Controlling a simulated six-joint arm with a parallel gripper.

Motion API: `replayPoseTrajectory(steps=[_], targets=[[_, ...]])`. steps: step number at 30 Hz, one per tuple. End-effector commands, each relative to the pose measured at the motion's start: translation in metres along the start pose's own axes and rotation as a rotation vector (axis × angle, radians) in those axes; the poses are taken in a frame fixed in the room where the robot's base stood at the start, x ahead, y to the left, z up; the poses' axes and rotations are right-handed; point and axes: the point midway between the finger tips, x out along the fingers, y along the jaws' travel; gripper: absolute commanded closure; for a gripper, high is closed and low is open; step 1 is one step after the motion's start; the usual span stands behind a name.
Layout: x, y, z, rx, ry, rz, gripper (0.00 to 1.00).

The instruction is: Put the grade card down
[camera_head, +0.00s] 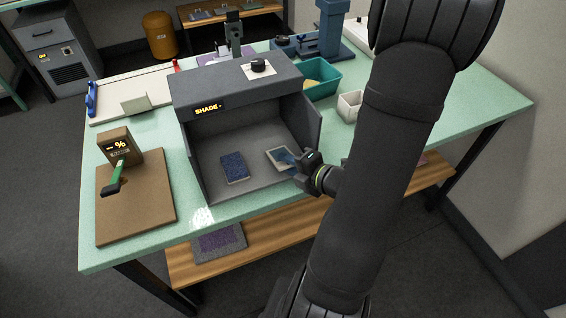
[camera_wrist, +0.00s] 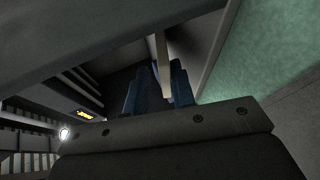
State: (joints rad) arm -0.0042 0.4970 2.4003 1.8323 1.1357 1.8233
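The pale-framed grade card (camera_head: 279,155) is at the right side inside the grey shade box (camera_head: 215,165), low over its floor. I cannot tell whether it touches the floor. My gripper (camera_head: 290,158) reaches in from the right with its blue fingers at the card's right edge. In the wrist view the blue fingers (camera_wrist: 160,85) stand on both sides of the card, seen edge-on as a thin pale strip (camera_wrist: 162,52), and look shut on it. A dark blue tufted swatch (camera_head: 234,167) lies on the box floor to the card's left.
The box's right wall (camera_head: 311,120) is close to my gripper. A teal tray (camera_head: 322,78) and a white container (camera_head: 349,105) stand to the right. A brown board (camera_head: 150,215) with a green-handled tool (camera_head: 119,172) lies left. Box floor between swatch and card is bare.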

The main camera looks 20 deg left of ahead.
Motion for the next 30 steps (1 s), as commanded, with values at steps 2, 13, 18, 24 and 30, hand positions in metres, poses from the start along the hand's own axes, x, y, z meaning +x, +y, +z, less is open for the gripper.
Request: replayPoseTrajectory(steps=[2, 13, 18, 24, 30], targets=[[0.0, 0.0, 0.0, 0.0, 0.0, 0.0, 0.77], [-0.034, 0.0, 0.002, -0.001, -0.006, 0.001, 0.77], [-0.055, 0.0, 0.001, 0.001, -0.006, 0.0, 0.77], [-0.075, 0.0, 0.001, 0.0, -0.004, 0.001, 0.77], [-0.081, 0.0, 0.0, 0.0, 0.0, 0.0, 0.77]])
